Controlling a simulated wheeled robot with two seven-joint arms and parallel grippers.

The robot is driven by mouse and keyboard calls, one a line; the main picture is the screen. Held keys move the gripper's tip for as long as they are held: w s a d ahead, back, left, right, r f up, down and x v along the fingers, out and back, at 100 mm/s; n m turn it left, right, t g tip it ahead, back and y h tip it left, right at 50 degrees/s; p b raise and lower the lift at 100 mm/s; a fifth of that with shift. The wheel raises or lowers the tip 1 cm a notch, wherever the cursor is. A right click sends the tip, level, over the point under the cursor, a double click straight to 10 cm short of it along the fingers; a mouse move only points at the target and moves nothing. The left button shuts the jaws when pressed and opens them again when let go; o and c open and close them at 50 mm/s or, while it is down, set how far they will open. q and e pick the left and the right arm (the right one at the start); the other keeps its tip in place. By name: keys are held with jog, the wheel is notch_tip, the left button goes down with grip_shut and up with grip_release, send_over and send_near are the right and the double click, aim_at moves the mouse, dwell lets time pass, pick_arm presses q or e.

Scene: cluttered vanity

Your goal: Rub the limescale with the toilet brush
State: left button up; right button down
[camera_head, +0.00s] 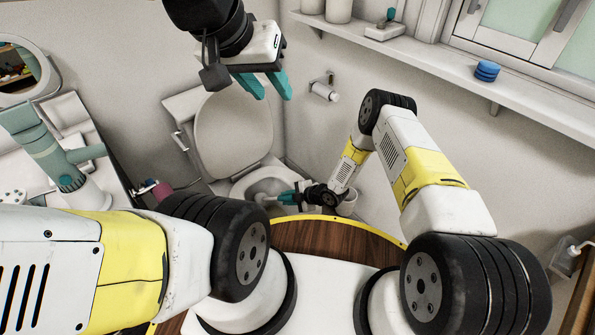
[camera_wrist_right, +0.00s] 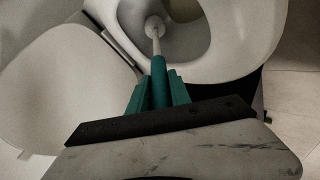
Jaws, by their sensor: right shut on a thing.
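The toilet stands ahead with its lid (camera_head: 233,132) raised, and its bowl (camera_wrist_right: 226,45) is open. My right gripper (camera_head: 291,198) is low at the bowl, shut on the teal handle (camera_wrist_right: 158,82) of the toilet brush. The brush's pale head (camera_wrist_right: 155,26) is inside the bowl in the right wrist view; whether it touches the bowl's surface I cannot tell. I cannot make out the limescale; the bowl's inside is shaded. My left gripper (camera_head: 264,86) is open and empty, high above the toilet lid.
A toilet-paper holder (camera_head: 325,91) is on the wall right of the toilet. A white round container (camera_head: 347,202) stands beside my right wrist. A wall shelf (camera_head: 430,68) with a blue stack (camera_head: 487,71) runs along the upper right. A sink counter is at the left.

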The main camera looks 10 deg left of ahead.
jog(key=shift+s+a+f, duration=0.1)
jog(key=shift+s, duration=0.05)
jog(key=w+d, duration=0.1)
jog(key=w, duration=0.2)
jog(key=shift+d, duration=0.4)
dwell(3.1)
notch_tip(320, 180, up, 7)
jog(key=s+d, duration=0.2)
jog(key=shift+s+d+r, duration=0.15)
jog(key=shift+d+r, duration=0.05)
jog(key=shift+d, duration=0.15)
dwell(0.3)
